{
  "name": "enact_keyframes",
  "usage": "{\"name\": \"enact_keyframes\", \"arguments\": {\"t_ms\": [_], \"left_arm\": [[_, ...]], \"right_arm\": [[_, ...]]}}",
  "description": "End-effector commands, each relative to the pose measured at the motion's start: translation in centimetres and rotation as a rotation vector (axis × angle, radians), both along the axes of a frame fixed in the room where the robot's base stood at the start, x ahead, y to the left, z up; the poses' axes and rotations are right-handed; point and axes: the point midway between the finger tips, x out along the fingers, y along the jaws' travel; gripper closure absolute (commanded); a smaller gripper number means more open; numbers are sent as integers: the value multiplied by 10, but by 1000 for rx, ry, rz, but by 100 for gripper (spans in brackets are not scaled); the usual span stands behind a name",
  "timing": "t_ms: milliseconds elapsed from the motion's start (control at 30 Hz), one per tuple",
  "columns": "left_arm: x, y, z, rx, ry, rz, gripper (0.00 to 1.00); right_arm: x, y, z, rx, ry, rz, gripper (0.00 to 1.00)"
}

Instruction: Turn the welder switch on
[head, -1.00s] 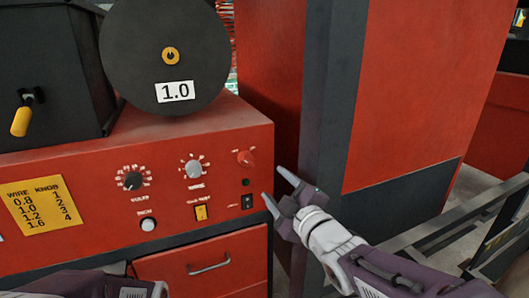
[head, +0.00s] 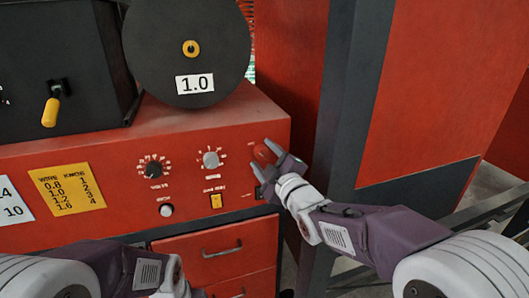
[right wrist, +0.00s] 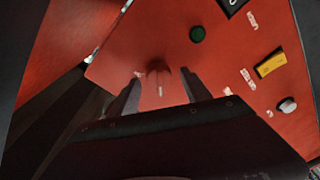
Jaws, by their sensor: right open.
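The red welder (head: 110,137) has a front control panel. Its red rotary knob (head: 264,153) is at the panel's upper right. My right gripper (head: 266,161) is open at that knob, one finger above and one below in the head view. In the right wrist view the red knob (right wrist: 160,80) lies between the two spread fingers, with a pale mark on it. I cannot tell whether the fingers touch it. A dark green lamp (right wrist: 197,34) sits beside the knob. A yellow switch (head: 215,201) is lower on the panel.
Grey knob (head: 210,159), black knob (head: 153,169) and white button (head: 166,210) are left of my gripper. Drawers (head: 218,247) are below. A black wire spool (head: 187,20) stands on top. A tall red cabinet with a dark post (head: 350,100) is at the right.

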Motion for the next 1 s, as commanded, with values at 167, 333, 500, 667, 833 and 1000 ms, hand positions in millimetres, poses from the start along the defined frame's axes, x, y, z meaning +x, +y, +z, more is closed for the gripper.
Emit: {"name": "enact_keyframes", "arguments": {"t_ms": [167, 333, 500, 667, 833, 1000], "left_arm": [[0, 0, 0, 0, 0, 0, 43], [0, 0, 0, 0, 0, 0, 43], [0, 0, 0, 0, 0, 0, 43], [0, 0, -3, 0, 0, 0, 43], [0, 0, -14, 0, 0, 0, 43], [0, 0, -31, 0, 0, 0, 43]], "right_arm": [[1, 0, 0, 1, -1, 0, 44], [1, 0, 0, 0, -1, -1, 74], [1, 0, 0, 1, 0, -1, 100], [1, 0, -1, 16, 3, 0, 100], [0, 0, -3, 78, 22, 0, 100], [0, 0, -5, 194, 59, 0, 100]]}}
